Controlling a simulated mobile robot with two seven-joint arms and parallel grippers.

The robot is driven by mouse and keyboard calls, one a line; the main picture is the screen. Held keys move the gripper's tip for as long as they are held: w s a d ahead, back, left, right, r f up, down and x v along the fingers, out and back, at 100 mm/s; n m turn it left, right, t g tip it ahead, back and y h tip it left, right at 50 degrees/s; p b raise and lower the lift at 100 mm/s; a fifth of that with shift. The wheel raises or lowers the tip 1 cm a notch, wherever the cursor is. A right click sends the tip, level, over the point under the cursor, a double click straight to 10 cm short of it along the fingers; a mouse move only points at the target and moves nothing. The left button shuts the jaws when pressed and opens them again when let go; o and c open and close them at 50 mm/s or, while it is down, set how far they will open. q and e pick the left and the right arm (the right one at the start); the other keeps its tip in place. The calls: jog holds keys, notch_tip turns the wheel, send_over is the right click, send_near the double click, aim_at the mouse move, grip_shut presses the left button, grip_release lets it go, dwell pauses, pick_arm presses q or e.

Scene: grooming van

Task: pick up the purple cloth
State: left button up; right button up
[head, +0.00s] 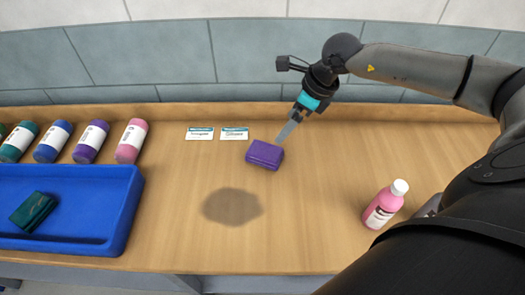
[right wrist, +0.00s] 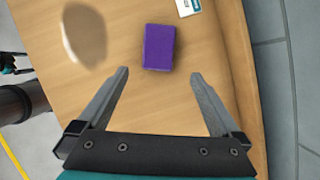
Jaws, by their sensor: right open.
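The purple cloth (head: 265,155) is a small folded block lying on the wooden counter, right of the middle of the head view. It also shows in the right wrist view (right wrist: 159,47), beyond the fingertips and roughly between their lines. My right gripper (head: 290,130) reaches in from the right in the head view, just behind and above the cloth. In the right wrist view the gripper (right wrist: 160,75) has its two fingers wide apart with nothing between them.
A blue tray (head: 122,215) holding a dark green folded cloth (head: 33,212) is at the left. Several bottles (head: 90,142) line up behind it. Two cards (head: 200,133) lie behind the purple cloth. A pink bottle (head: 384,205) stands at the right. A dark patch (head: 232,206) marks the otherwise clear front counter.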

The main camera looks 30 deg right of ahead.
send_near(265, 151)
jog(key=x, duration=0.4)
jog(key=shift+f, duration=0.45)
jog(key=x, duration=0.4)
jog(key=shift+w+a, duration=0.1)
jog(key=shift+w, duration=0.1)
jog(key=shift+w+a+f, duration=0.15)
jog(key=shift+f, duration=0.4)
jog(key=shift+f+b, duration=0.2)
jog(key=shift+b, duration=0.15)
jog(key=shift+c, duration=0.2)
jog(key=c, duration=1.2)
jog(key=shift+r, duration=0.1)
notch_tip(265, 151, up, 20)
jog(key=shift+r+p, duration=0.15)
jog(key=shift+p, duration=0.4)
